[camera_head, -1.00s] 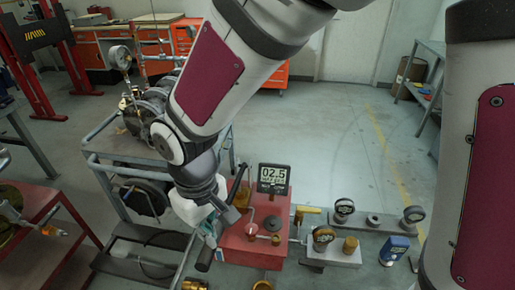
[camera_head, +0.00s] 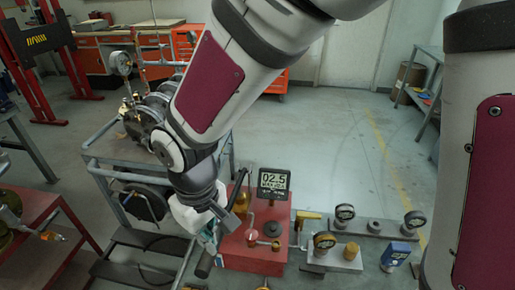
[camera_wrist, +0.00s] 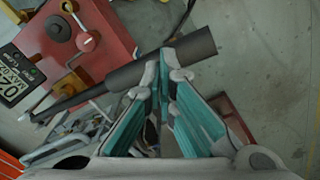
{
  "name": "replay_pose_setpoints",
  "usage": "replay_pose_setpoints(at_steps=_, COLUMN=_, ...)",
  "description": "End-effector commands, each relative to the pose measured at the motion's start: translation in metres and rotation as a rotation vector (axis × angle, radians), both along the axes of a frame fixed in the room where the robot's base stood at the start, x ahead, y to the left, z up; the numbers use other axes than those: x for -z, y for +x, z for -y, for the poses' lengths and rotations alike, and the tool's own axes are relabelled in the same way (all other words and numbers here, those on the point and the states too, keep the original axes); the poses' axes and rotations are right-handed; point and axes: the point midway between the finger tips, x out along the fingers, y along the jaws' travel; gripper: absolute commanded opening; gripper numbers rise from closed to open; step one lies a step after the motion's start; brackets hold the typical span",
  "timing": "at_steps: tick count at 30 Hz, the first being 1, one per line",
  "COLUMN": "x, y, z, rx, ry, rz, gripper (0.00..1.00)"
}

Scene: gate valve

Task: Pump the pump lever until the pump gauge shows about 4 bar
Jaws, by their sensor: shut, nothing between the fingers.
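The pump is a red box (camera_head: 250,258) with a digital pump gauge (camera_head: 274,182) on top, reading 02.5. The gauge is partly visible at the left of the wrist view (camera_wrist: 14,77). The pump lever is a thin dark rod with a thick black grip (camera_wrist: 185,52); the grip also shows in the head view (camera_head: 205,265), left of the red box. In the wrist view my gripper (camera_wrist: 166,66) is shut and empty, its fingertips right at the near side of the grip. I cannot tell if they touch. In the head view my gripper (camera_head: 212,238) points down, partly hidden by my wrist.
A wheeled metal cart (camera_head: 105,160) with machinery stands left of the pump. A red table (camera_head: 30,215) is at far left. Floor beyond the pump is clear.

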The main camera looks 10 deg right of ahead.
Motion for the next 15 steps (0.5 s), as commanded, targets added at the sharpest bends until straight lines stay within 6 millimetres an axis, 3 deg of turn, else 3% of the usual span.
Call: replay_pose_setpoints(at_steps=15, x=0.034, y=0.001, z=0.000, rx=-0.002, ry=-0.001, rz=-0.002, gripper=0.00)
